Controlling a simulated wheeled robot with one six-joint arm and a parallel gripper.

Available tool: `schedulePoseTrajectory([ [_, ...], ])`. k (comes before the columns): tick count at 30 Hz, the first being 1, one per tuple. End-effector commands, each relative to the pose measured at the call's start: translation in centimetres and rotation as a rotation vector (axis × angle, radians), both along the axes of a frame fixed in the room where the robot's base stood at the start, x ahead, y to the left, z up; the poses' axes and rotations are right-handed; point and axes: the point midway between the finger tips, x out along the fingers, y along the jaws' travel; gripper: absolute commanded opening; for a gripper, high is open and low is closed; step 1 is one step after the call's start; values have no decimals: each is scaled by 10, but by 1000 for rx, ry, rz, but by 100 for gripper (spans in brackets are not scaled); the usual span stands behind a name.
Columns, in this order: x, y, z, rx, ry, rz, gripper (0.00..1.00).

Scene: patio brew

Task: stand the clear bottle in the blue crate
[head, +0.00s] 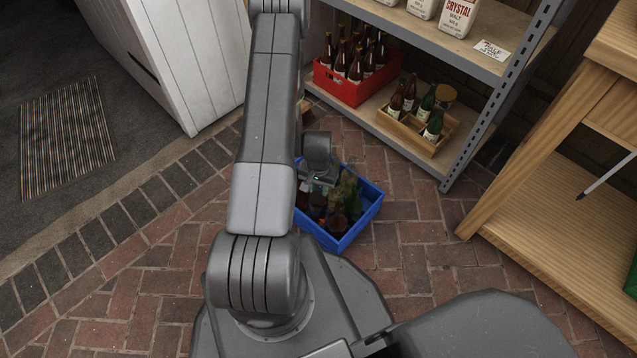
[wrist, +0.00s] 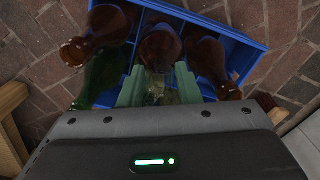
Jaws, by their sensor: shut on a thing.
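The blue crate (head: 364,222) stands on the brick floor beside my base, with several bottles in it. In the wrist view the crate (wrist: 246,58) lies under and beyond my fingers. My gripper (wrist: 160,84) is shut on the clear bottle (wrist: 156,93), which shows faintly between the two greenish fingers. The gripper is over the crate in the head view (head: 319,178). The clear bottle's lower part is hidden, so I cannot tell whether it touches the crate floor.
Brown bottles (wrist: 210,62) crowd around the fingers, and a green bottle (wrist: 103,78) is at the left. A metal shelf with a red crate (head: 345,88) and a wooden crate (head: 408,132) stands behind. A wooden bench (head: 540,185) is at right. Brick floor is clear at left.

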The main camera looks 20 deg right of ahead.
Motion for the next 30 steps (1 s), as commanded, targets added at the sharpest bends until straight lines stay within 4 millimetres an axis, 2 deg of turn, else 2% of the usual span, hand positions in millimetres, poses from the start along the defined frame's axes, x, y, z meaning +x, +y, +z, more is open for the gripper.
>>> schedulePoseTrajectory([
  [5, 1, 0, -8, -1, -2, 0, 0],
  [13, 0, 0, -38, 0, 0, 0, 0],
  [24, 1, 0, -41, -1, -2, 0, 0],
  [25, 0, 0, -41, -1, -1, 0, 36],
  [27, 0, 0, -41, -1, -1, 0, 50],
  [28, 0, 0, -41, -1, -1, 0, 53],
  [30, 0, 0, -41, -1, -1, 0, 53],
])
